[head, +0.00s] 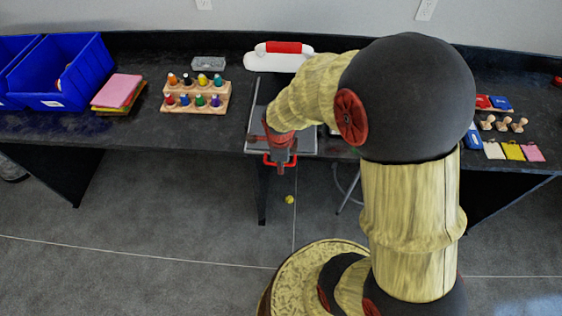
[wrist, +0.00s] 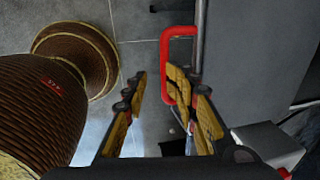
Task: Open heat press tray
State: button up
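The heat press (head: 280,58) stands at the back of the black table, white with a red top grip. Its grey tray (head: 307,143) lies in front of it at the table's front edge, partly hidden by my arm. A red U-shaped handle (wrist: 179,32) sticks out from the tray's front edge; it also shows in the head view (head: 267,162). My gripper (wrist: 157,76) is open at the handle. The handle's outer bar lies between the two fingers, close to the right one; I cannot tell whether they touch. The left finger is apart from it.
Blue bins (head: 63,72) and a wooden rack of coloured bottles (head: 196,96) stand left on the table. Stamps (head: 503,123) and small cards (head: 514,151) lie right. A small yellow-green ball (head: 290,199) is on the open floor in front.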

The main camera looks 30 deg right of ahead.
notch_tip(320, 180, up, 9)
jog(key=s+p, duration=0.1)
jog(key=p, duration=0.4)
jog(key=shift+a+f, duration=0.15)
jog(key=shift+a, duration=0.3)
jog(key=shift+s+f, duration=0.1)
dwell(0.5)
notch_tip(320, 180, up, 12)
jog(key=s+a, duration=0.1)
jog(key=s, duration=0.1)
jog(key=shift+a, duration=0.15)
jog(key=shift+w, duration=0.1)
dwell(0.5)
